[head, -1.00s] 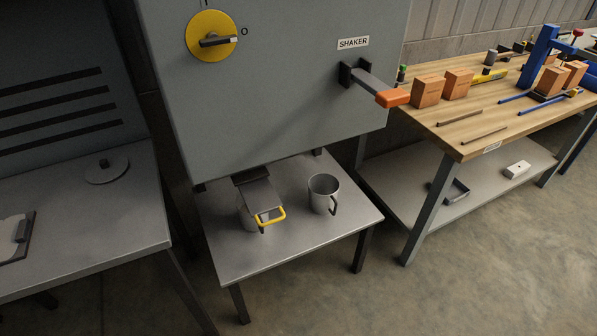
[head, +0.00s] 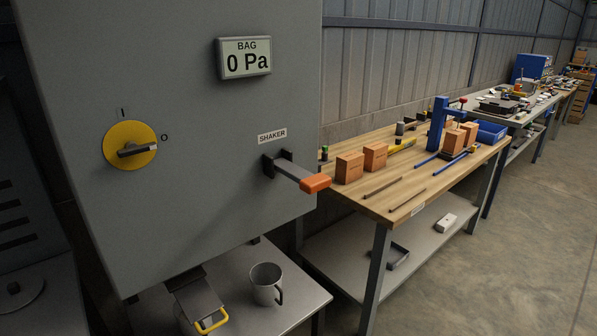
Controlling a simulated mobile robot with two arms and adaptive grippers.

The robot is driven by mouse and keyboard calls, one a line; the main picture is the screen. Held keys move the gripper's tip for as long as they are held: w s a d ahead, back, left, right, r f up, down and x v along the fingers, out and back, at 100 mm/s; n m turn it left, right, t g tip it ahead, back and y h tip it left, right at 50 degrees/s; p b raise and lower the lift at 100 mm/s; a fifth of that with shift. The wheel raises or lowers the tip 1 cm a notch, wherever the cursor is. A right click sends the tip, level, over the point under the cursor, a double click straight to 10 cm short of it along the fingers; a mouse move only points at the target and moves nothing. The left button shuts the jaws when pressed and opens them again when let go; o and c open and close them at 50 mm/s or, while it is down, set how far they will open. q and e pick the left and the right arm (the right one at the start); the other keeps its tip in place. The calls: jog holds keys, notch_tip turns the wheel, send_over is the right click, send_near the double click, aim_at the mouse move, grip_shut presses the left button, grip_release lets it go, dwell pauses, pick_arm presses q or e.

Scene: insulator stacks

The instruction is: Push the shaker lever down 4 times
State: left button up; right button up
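The shaker lever (head: 298,177) sticks out from the front of the grey cabinet (head: 200,70) in the head view. It has a grey arm and an orange grip (head: 315,183) at its end, and it slopes slightly down toward the right. A SHAKER label (head: 272,136) sits just above its bracket. Neither of my grippers shows in the head view.
A yellow rotary switch (head: 130,144) and a display reading BAG 0 Pa (head: 244,58) are on the cabinet. A metal mug (head: 265,284) stands on the low table below. A wooden workbench (head: 405,204) with orange blocks is close to the lever's right. Floor at right is clear.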

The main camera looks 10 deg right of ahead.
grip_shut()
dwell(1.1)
